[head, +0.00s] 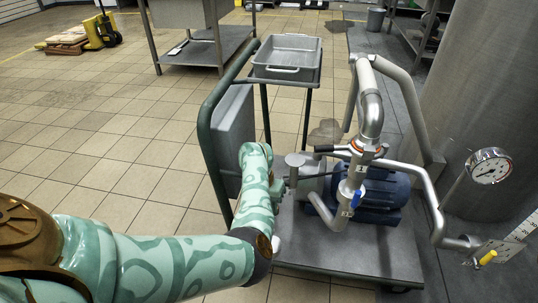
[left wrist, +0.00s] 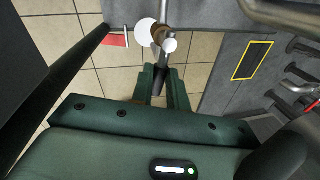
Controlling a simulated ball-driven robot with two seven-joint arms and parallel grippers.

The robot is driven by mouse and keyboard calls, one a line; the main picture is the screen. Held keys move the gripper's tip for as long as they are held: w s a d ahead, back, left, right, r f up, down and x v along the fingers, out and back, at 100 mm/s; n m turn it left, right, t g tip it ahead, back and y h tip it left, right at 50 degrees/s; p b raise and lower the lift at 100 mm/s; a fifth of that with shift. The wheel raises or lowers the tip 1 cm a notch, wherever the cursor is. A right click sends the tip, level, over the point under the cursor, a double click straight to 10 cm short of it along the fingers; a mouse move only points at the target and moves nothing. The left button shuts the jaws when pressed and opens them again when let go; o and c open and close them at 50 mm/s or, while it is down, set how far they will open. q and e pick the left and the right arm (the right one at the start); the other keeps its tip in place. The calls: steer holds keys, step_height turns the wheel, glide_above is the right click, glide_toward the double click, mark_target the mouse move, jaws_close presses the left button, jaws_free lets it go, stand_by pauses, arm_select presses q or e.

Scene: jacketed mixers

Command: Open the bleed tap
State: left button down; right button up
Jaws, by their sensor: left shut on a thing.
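My left gripper (left wrist: 160,88) is shut on a dark lever (left wrist: 161,74) in the left wrist view. The lever runs up to a small brownish fitting (left wrist: 160,36) with pale round ends. In the head view my left gripper (head: 284,184) is at the left side of the pump assembly, beside a short grey upright fitting (head: 295,160); the held lever is mostly hidden there. Other handles show: a black lever (head: 325,149) by tag 1, a blue handle (head: 354,198) by tag 3, and a yellow handle (head: 487,257) under the gauge (head: 489,166). No label reading bleed is legible. My right gripper is not in view.
A blue motor (head: 378,192) and thick steel pipes (head: 369,100) stand right of my gripper on a grey cart deck (head: 330,258). The cart's green handrail (head: 207,130) rises at the left. A grey tray (head: 287,57) sits behind. Tiled floor at left is open.

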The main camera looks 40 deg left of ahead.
arm_select(q)
steer(key=shift+d+n, duration=0.1)
steer(key=shift+n, duration=0.3)
steer(key=c, duration=1.4)
jaws_free()
steer(key=shift+o, duration=0.2)
